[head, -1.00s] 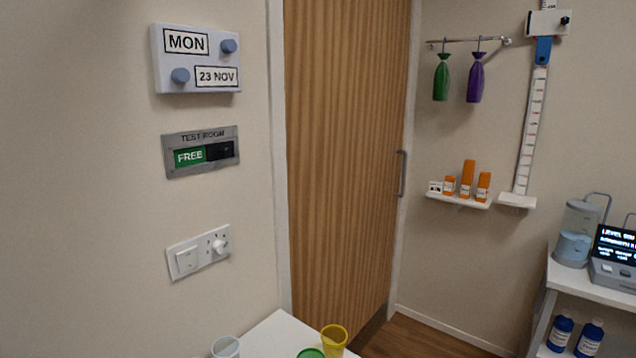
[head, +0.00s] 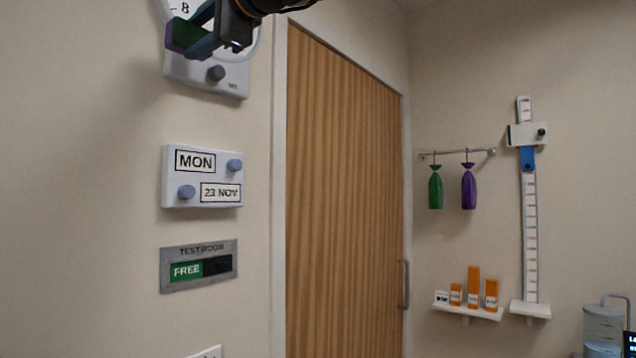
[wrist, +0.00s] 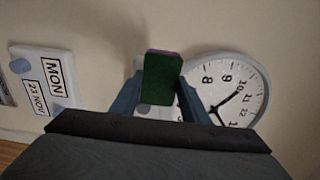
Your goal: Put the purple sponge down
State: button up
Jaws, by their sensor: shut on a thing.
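The purple sponge (head: 185,34) shows a dark green face and a thin purple edge. It is near the top left of the head view, in front of the wall. My gripper (head: 192,30) is shut on it, with one blue-grey finger on each side. In the wrist view the sponge (wrist: 163,78) stands up between the fingers of my gripper (wrist: 162,92), green face towards the camera. It is held in the air, and I see no surface directly under it.
A round wall clock (wrist: 235,85) is behind the sponge, above a calendar panel (head: 203,177) and a FREE sign (head: 198,266). A wooden door (head: 345,190) is to the right. A small shelf (head: 468,311) holds orange containers; green and purple bags hang from a rail (head: 455,153).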

aim_at(199, 60)
jog(key=p+x, duration=0.1)
jog(key=x, duration=0.3)
jog(key=shift+w, duration=0.25)
jog(key=shift+c, duration=0.4)
jog(key=shift+w+d+f+b, duration=0.15)
jog(key=shift+w+d+b, duration=0.5)
jog(key=shift+w, duration=0.2)
jog(key=shift+d, duration=0.1)
